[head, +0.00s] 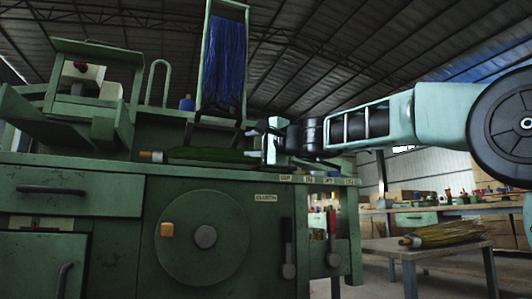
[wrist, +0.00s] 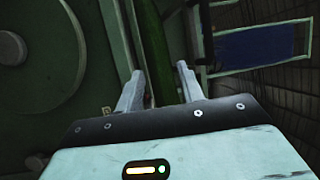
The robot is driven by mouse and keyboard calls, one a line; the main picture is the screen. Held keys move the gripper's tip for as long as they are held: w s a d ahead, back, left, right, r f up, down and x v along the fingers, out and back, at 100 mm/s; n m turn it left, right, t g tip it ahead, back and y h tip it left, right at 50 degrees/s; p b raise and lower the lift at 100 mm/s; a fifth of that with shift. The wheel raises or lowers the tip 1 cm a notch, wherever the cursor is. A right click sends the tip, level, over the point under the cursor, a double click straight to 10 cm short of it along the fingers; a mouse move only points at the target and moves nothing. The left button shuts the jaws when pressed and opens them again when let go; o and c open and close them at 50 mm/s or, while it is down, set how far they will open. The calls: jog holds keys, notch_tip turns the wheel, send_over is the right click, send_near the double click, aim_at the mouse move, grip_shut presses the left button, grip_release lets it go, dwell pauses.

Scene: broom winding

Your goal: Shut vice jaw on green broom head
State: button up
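The green broom head (head: 210,155) lies flat along the top of the green machine, with a wooden-looking end at its left. In the wrist view a long green shape (wrist: 153,45), which looks like the broom head, runs up beyond the fingers. My gripper (head: 266,145) is at the right end of the broom head, over the machine's top edge. In the wrist view my gripper (wrist: 160,68) has its two fingers apart. I cannot tell whether they touch anything. I cannot clearly pick out the vice jaw; the gripper covers that area in the head view.
The machine's front has a round disc (head: 203,236), a black lever (head: 287,247) and a red-topped lever (head: 332,240). A tall frame of blue bristles (head: 226,62) stands behind the broom head. A low table (head: 425,246) at right holds a straw-coloured broom (head: 446,233).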

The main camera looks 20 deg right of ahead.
jog(key=shift+s+d+f, duration=0.3)
jog(key=shift+s+f, duration=0.2)
jog(key=shift+s, duration=0.15)
jog(key=shift+s+d+f, duration=0.35)
jog(key=shift+s+f, duration=0.1)
jog(key=shift+s, duration=0.15)
jog(key=shift+s+d+f, duration=0.3)
jog(key=shift+s+f, duration=0.2)
jog(key=shift+s, duration=0.15)
